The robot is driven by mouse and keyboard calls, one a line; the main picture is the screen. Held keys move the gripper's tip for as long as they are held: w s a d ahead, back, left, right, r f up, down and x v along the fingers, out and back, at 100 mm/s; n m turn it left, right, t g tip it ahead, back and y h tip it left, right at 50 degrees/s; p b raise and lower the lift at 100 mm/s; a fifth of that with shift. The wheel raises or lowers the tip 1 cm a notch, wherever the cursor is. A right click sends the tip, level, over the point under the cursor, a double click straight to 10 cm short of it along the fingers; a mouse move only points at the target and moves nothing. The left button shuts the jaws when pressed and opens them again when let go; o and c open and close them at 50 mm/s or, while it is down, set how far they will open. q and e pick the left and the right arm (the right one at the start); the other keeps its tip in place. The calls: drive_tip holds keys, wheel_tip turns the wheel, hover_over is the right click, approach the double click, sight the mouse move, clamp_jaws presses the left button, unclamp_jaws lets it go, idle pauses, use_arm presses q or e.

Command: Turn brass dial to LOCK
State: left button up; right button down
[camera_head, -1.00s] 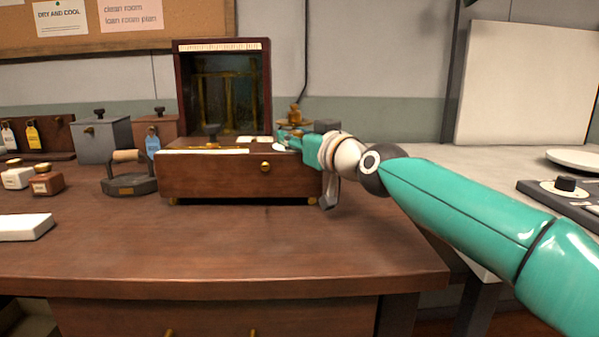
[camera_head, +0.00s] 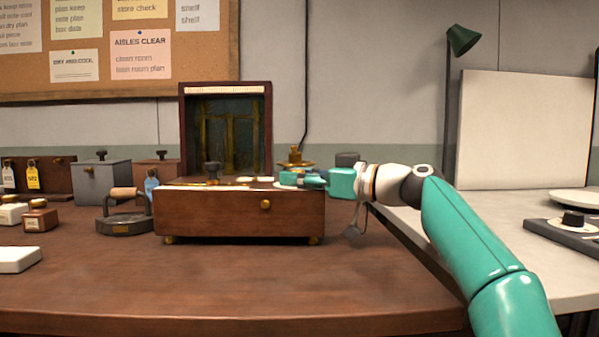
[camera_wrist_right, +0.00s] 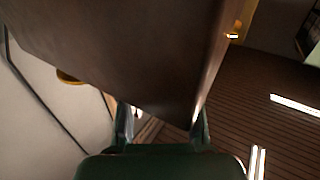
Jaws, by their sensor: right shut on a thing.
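The wooden box (camera_head: 235,218) stands on the brown table with its dark-backed lid (camera_head: 225,130) upright behind it. A brass piece (camera_head: 295,157), perhaps the dial, shows just behind the box's right end. Its markings cannot be read. A small brass knob (camera_head: 265,204) is on the box front. My right gripper (camera_head: 288,180) is at the box's upper right corner, in front of the brass piece's lower part. In the right wrist view, a brown wooden panel (camera_wrist_right: 135,50) reaches between its fingers (camera_wrist_right: 160,118). The fingertip contact is partly hidden. My left gripper is not in view.
A dark handled weight (camera_head: 124,227) and a grey metal box (camera_head: 101,183) stand left of the wooden box. A black-knobbed panel (camera_head: 565,233) lies on the pale counter (camera_head: 450,235) at right.

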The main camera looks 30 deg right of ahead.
drive_tip(key=shift+f+n+y+p, duration=0.1)
drive_tip(key=shift+n+y+p, duration=0.2)
drive_tip(key=shift+n+y, duration=0.1)
drive_tip(key=shift+g, duration=0.4)
drive_tip(key=c, duration=0.8)
unclamp_jaws()
drive_tip(key=shift+s+d, duration=0.35)
drive_tip(key=shift+s, duration=0.15)
drive_tip(key=v, duration=1.1)
drive_tip(key=shift+f, duration=0.15)
